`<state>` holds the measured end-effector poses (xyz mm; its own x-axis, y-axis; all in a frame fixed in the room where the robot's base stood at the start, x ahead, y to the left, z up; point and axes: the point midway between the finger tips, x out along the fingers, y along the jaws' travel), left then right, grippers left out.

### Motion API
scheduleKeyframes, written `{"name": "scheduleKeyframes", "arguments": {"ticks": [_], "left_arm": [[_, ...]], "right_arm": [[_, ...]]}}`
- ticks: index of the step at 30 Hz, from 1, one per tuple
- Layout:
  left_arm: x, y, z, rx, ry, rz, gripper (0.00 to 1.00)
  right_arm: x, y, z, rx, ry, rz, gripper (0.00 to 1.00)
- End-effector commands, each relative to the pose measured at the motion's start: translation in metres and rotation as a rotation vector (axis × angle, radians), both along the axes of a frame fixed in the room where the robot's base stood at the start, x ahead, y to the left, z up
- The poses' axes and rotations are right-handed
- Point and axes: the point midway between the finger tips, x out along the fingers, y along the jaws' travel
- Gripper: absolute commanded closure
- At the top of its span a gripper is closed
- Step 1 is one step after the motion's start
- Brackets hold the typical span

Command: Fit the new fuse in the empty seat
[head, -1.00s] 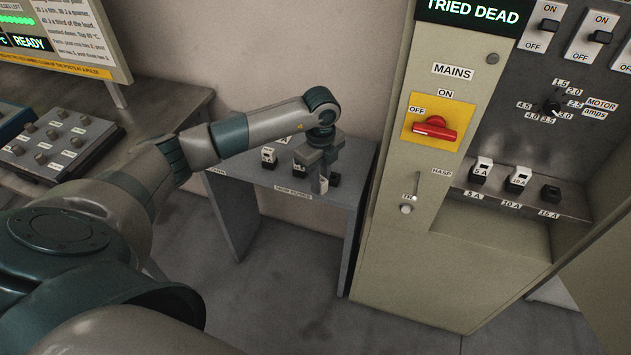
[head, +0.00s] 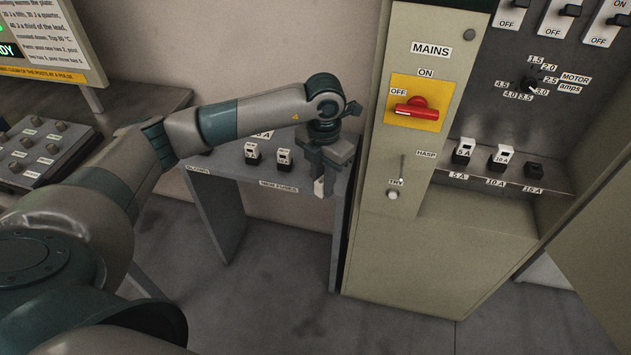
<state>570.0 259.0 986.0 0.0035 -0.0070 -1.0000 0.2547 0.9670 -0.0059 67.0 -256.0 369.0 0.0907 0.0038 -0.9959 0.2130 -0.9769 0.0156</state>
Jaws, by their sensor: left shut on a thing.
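My left gripper (head: 324,187) hangs at the right end of the small grey bench, shut on a fuse (head: 319,187). Only a pale part of this fuse shows; the fingers hide the rest. Two other fuses with white tops, one (head: 252,153) and a second (head: 284,157), stand on the bench behind the "NEW FUSES" label. In the cabinet, the black 15 A seat (head: 534,170) has no white-topped fuse. The 5 A fuse (head: 464,150) and the 10 A fuse (head: 502,157) sit to its left. My right gripper is out of view.
The cabinet's front panel, with the red mains switch (head: 415,108) at OFF and a hasp (head: 402,170), stands between my left gripper and the seats. The small bench (head: 220,186) is at left. Switches and a motor amps dial (head: 530,85) are above the fuse shelf.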

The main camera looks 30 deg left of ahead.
Motion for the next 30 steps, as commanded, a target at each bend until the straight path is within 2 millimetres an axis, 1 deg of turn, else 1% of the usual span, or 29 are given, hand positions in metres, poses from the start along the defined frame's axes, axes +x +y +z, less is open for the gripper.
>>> {"name": "scheduleKeyframes", "arguments": {"ticks": [1, 3, 15, 24, 30], "left_arm": [[-0.002, -0.004, 0.002, 0.001, -0.005, -0.108, 1.00], [-0.007, -0.010, 0.005, 0.002, -0.004, -0.266, 1.00], [-0.037, -0.035, 0.021, 0.008, -0.009, -1.164, 1.00], [-0.063, -0.047, 0.029, 0.013, -0.012, -1.831, 1.00], [-0.083, -0.052, 0.032, 0.013, -0.012, -2.270, 1.00]], "right_arm": [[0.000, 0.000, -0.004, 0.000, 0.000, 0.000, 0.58], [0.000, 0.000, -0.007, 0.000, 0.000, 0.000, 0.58], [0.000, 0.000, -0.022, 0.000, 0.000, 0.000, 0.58], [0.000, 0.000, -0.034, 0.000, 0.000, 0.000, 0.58], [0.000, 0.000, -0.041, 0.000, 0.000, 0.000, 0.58]]}}
